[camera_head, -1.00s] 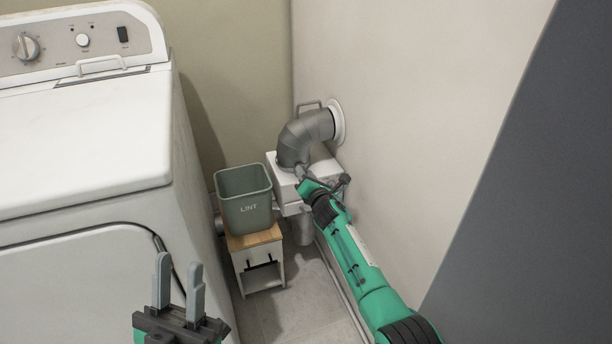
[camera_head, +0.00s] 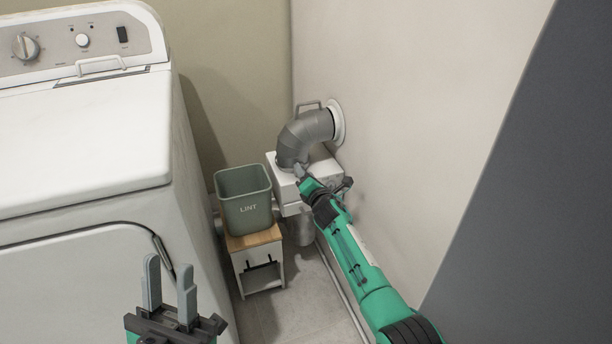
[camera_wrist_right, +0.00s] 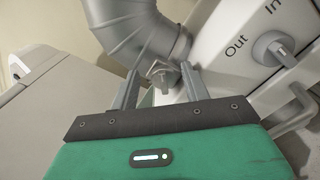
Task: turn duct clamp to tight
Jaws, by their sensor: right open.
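The grey duct elbow (camera_head: 306,134) runs from the wall down to a white box (camera_head: 285,181). In the right wrist view the duct (camera_wrist_right: 138,32) ends in a collar, where a small metal clamp knob (camera_wrist_right: 162,74) shows. My right gripper (camera_wrist_right: 161,88) is open, with one finger on each side of the knob; whether they touch it I cannot tell. In the head view my right gripper (camera_head: 299,170) is at the duct's lower end and partly hides the clamp. My left gripper (camera_head: 168,290) is open and empty in front of the dryer.
The white dryer (camera_head: 85,140) fills the left. A green LINT bin (camera_head: 246,212) stands on a small wood-topped cabinet (camera_head: 262,238) beside the box. In the right wrist view a knob (camera_wrist_right: 270,47) sits by the "In" and "Out" labels. The wall (camera_head: 420,110) is close on the right.

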